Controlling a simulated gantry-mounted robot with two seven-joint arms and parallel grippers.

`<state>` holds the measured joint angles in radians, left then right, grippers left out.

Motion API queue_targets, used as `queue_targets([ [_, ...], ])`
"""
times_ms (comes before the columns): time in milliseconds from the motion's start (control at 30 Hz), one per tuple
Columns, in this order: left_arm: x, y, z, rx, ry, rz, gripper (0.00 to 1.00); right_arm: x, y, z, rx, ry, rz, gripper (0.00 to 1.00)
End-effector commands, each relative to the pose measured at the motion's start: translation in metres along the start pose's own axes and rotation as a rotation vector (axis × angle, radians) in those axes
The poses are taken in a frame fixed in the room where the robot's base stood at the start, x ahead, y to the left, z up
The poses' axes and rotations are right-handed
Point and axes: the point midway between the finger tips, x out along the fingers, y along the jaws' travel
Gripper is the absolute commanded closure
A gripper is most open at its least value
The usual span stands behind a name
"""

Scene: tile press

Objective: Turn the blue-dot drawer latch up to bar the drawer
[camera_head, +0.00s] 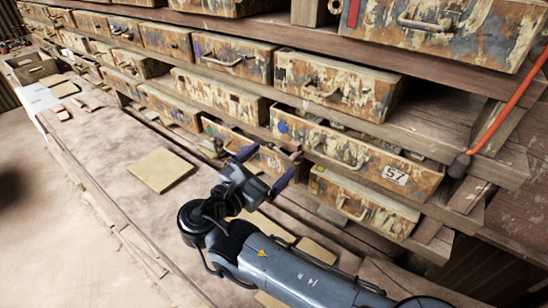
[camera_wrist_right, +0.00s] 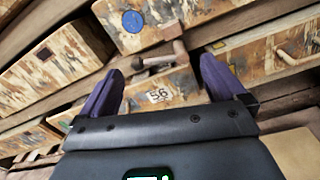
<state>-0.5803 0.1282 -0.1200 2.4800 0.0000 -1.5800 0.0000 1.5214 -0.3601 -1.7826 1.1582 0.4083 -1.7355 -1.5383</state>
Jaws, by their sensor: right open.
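The blue-dot drawer (camera_head: 345,150) carries a blue dot (camera_head: 283,127) at its left end and the number 57 at its right. In the right wrist view its blue dot (camera_wrist_right: 132,21) is near the top. My right gripper (camera_head: 264,168) is open in front of drawer 56. In the wrist view its purple fingers (camera_wrist_right: 160,72) stand either side of the latch, apparently apart from it. My left gripper is out of view.
Drawer 56 (camera_wrist_right: 160,97) is straight ahead between the fingers. A tan tile (camera_head: 161,170) lies on the bench left of my arm. A red-orange rod (camera_head: 508,100) hangs at the right.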

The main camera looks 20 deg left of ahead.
Motion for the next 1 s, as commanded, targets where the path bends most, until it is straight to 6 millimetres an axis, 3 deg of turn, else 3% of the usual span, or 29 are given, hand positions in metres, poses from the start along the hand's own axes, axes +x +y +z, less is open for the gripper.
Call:
queue_targets([
  [200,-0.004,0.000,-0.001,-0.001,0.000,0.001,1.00,-0.040,0.001,0.001,0.000,0.001,0.002,0.03],
  [433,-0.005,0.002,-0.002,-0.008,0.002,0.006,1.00,-0.070,0.000,0.000,0.000,0.001,0.001,0.03],
  [867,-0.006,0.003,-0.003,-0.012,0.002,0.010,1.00,-0.081,-0.001,0.000,0.000,0.000,-0.002,0.03],
  [1000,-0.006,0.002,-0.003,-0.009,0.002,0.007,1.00,-0.081,-0.001,0.000,-0.009,0.000,-0.001,0.20],
])
